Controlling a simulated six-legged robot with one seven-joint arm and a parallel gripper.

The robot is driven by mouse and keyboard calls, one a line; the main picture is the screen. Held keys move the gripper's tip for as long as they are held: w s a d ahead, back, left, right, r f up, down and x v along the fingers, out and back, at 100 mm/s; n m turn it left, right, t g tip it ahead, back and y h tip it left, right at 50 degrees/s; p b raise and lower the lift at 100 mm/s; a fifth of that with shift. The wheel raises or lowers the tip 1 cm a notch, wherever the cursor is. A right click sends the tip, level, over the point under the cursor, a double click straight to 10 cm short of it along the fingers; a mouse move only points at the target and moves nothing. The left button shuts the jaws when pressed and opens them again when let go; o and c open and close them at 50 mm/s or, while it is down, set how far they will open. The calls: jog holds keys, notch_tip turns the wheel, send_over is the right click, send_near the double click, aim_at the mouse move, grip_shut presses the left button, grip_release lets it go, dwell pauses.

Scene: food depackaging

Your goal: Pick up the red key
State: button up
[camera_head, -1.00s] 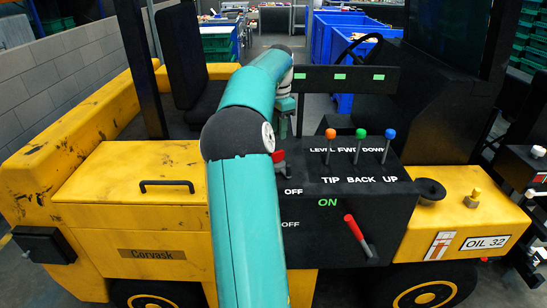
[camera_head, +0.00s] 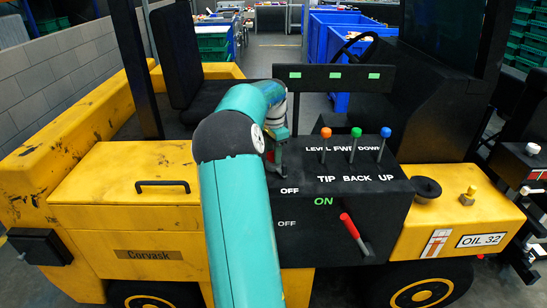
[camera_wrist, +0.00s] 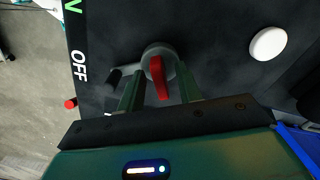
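The red key (camera_wrist: 158,78) sits in a round grey lock switch (camera_wrist: 161,55) on the black control panel in the wrist view. My gripper (camera_wrist: 160,70) is open, with one green finger on each side of the key. A gap shows between the key and each finger. In the head view my gripper (camera_head: 274,150) is over the left part of the panel, near the OFF label. The key is mostly hidden there by my arm.
A red-handled lever (camera_head: 350,226) stands out from the panel's front; its tip also shows in the wrist view (camera_wrist: 70,103). Orange (camera_head: 326,132), green (camera_head: 357,132) and blue (camera_head: 386,132) knobbed levers stand right of my gripper. A white round knob (camera_wrist: 268,43) is to the key's right.

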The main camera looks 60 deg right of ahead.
grip_shut()
jog(key=shift+r, duration=0.2)
jog(key=shift+r, duration=0.25)
notch_tip(320, 180, up, 2)
jog(key=shift+r, duration=0.1)
jog(key=s+a+r, duration=0.9)
jog(key=a+r, duration=0.1)
jog(key=shift+s, duration=0.3)
jog(key=shift+a, duration=0.1)
